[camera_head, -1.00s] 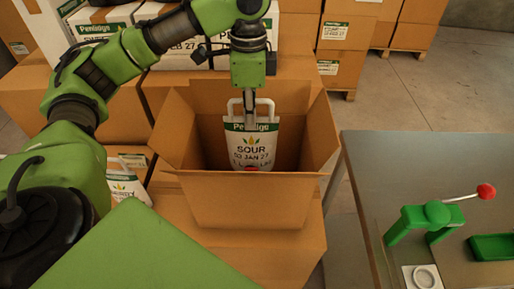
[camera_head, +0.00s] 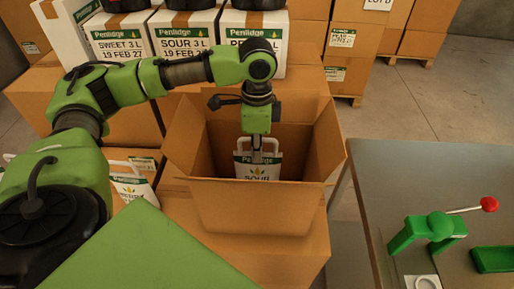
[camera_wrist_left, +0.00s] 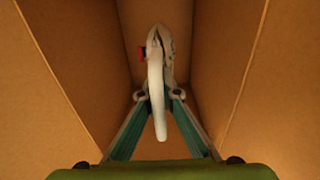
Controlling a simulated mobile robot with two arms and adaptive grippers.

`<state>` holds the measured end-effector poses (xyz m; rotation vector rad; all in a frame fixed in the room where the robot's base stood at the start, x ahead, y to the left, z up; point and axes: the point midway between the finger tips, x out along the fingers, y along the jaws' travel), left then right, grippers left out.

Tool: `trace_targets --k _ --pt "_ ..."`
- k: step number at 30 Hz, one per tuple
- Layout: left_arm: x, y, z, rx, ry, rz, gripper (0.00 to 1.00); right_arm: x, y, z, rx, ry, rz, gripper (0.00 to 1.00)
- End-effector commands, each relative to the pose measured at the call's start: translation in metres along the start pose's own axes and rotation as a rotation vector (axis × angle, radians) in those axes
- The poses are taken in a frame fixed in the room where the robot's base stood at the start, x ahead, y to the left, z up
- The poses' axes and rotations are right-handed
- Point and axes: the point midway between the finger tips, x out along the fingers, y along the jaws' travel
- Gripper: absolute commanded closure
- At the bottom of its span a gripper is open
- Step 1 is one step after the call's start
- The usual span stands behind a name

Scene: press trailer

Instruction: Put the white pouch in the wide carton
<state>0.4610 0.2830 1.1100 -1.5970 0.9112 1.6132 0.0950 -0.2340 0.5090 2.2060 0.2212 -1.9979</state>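The white pouch (camera_head: 258,168) has a green "Penlidge" band and the word "SOUR". It hangs upright inside the wide carton (camera_head: 262,208), which stands open with its flaps spread. The carton's front wall hides the pouch's lower part. My left gripper (camera_head: 257,156) points down into the carton and is shut on the pouch's top handle. In the left wrist view the fingertips (camera_wrist_left: 160,96) close on the white pouch (camera_wrist_left: 160,50), between the carton walls (camera_wrist_left: 270,80). A red spot shows on the pouch's side there. My right gripper is not in view.
Another white pouch (camera_head: 130,188) stands left of the carton, partly hidden by my arm. White labelled boxes (camera_head: 185,38) stand behind. A grey table (camera_head: 420,190) at the right holds a green press (camera_head: 430,230) with a red-knobbed lever and a green tray (camera_head: 492,259).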

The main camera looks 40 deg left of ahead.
Motion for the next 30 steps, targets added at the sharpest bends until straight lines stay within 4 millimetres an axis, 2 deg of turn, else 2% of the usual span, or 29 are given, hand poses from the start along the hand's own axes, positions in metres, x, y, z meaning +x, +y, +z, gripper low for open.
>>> trace_targets --k 18,21,30 --pt "0.010 -0.001 -0.001 0.000 0.004 -0.003 1.00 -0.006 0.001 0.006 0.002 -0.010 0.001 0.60" --pt "0.012 0.000 0.000 0.000 0.000 0.000 0.79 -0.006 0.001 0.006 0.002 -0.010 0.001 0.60" --pt "0.011 0.000 0.000 0.000 0.000 0.000 0.79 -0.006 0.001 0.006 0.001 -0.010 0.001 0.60"
